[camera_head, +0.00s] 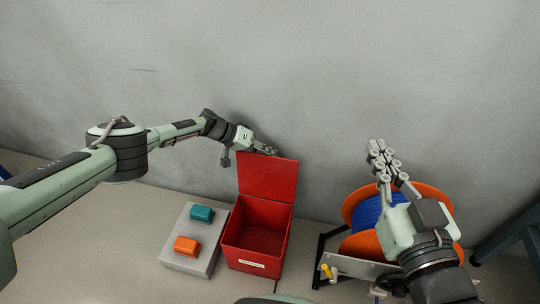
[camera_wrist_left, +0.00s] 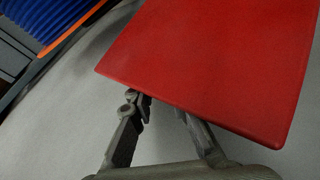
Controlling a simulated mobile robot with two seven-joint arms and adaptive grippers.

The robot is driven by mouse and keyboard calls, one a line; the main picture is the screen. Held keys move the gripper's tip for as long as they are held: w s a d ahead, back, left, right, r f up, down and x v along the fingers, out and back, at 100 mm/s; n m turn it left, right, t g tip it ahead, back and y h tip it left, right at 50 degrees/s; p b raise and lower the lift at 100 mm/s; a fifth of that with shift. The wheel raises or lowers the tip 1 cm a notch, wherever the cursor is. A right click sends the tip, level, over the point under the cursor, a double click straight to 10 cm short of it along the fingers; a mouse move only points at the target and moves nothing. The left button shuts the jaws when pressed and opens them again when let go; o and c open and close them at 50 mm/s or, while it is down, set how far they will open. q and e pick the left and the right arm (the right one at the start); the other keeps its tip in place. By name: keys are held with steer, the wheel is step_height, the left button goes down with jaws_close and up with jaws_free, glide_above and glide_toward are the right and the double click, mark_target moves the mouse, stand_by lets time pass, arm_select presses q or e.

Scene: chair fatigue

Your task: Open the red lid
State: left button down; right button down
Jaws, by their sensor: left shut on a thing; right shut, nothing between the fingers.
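The red lid (camera_head: 268,178) stands up from the back of the red box (camera_head: 257,240), and the inside of the box shows. My left gripper (camera_head: 268,151) is at the lid's top edge, shut on it. In the left wrist view the lid (camera_wrist_left: 215,65) fills the upper right, and the gripper's fingers (camera_wrist_left: 165,108) meet its edge, partly hidden by it. My right gripper (camera_head: 384,160) is shut and empty, raised above the cable reel, away from the lid.
Left of the box, a grey block (camera_head: 190,262) carries a teal piece (camera_head: 202,214) and an orange piece (camera_head: 186,245). Right of the box stands an orange reel (camera_head: 353,207) with blue cable on a dark frame. A grey wall (camera_head: 300,70) rises behind.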

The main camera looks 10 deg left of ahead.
arm_select(q)
steer(key=shift+w+a, duration=0.2)
steer(key=shift+a, duration=0.4)
steer(key=c, duration=1.6)
jaws_free()
steer(key=shift+o, duration=0.6)
steer(key=shift+s+d, duration=0.1)
steer(key=shift+d, duration=0.15)
steer(key=v, duration=1.2)
steer(key=shift+s, duration=0.15)
